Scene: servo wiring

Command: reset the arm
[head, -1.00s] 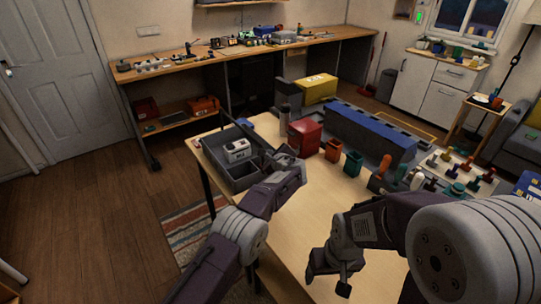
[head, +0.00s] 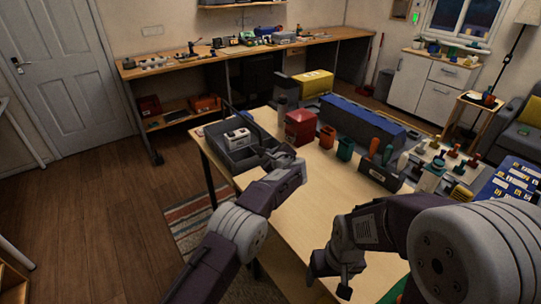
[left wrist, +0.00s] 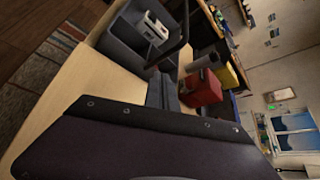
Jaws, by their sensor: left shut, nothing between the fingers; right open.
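My left arm reaches in from the left of the head view, and its gripper (head: 282,155) is shut and empty at the near right corner of the dark grey divided tray (head: 262,150). The tray also shows in the left wrist view (left wrist: 112,38), with a white servo-like box (head: 237,137) inside it. My right gripper (head: 332,280) points down, open with nothing visible in it, over the near part of the wooden table (head: 305,205). Its fingers are small and dark, so detail is hard to see.
A red box (head: 300,128), an orange cup (head: 327,137) and a green cup (head: 345,149) stand beyond my grippers. A long blue-topped case (head: 362,122) lies behind them. A tool holder (head: 378,173) and blue bins (head: 510,183) are at right. The table's middle is bare.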

